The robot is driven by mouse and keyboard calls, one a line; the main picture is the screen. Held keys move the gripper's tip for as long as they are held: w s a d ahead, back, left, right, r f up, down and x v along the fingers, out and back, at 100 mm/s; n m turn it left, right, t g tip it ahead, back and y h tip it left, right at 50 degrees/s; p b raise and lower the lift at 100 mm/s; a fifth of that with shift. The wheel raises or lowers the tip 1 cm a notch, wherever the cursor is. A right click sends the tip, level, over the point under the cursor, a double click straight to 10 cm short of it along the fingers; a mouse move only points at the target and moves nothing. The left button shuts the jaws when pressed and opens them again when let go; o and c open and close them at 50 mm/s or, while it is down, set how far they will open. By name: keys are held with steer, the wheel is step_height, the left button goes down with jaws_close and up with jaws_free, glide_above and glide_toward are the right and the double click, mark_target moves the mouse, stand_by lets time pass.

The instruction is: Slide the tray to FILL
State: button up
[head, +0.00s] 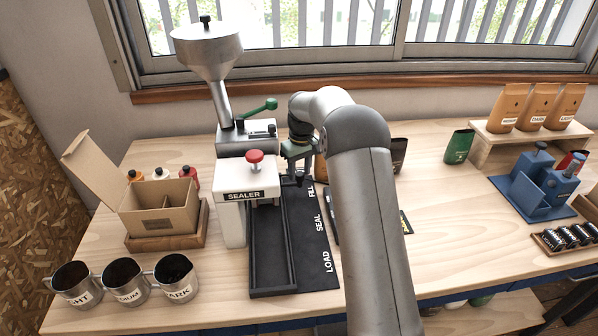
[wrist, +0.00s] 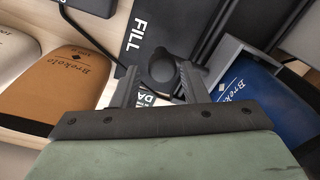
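The black track (head: 271,262) runs from LOAD past SEAL to FILL, and its LOAD and SEAL stretch looks bare. My gripper (head: 298,180) is at the far end, beside the FILL lettering (head: 311,191). In the wrist view a round black knob (wrist: 161,66) sits between my two fingers (wrist: 158,84). The fingers are close to its sides; I cannot tell whether both touch it. A blue pouch (wrist: 262,92) stands in a grey holder (wrist: 228,50) to the right of the knob. FILL (wrist: 134,36) shows left of the knob. In the head view the sealer and my arm hide the tray.
The sealer (head: 246,194), with a red knob, stands left of the track, with the hopper (head: 207,50) behind it. An open carton (head: 158,208) and several metal cups (head: 126,279) are at left. An orange pouch (wrist: 62,84) is close by in the wrist view.

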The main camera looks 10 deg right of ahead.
steer(key=shift+o, duration=0.3)
step_height(320, 180, up, 17)
steer(key=shift+d+r, duration=0.15)
steer(key=shift+d, duration=0.15)
stand_by(0.3)
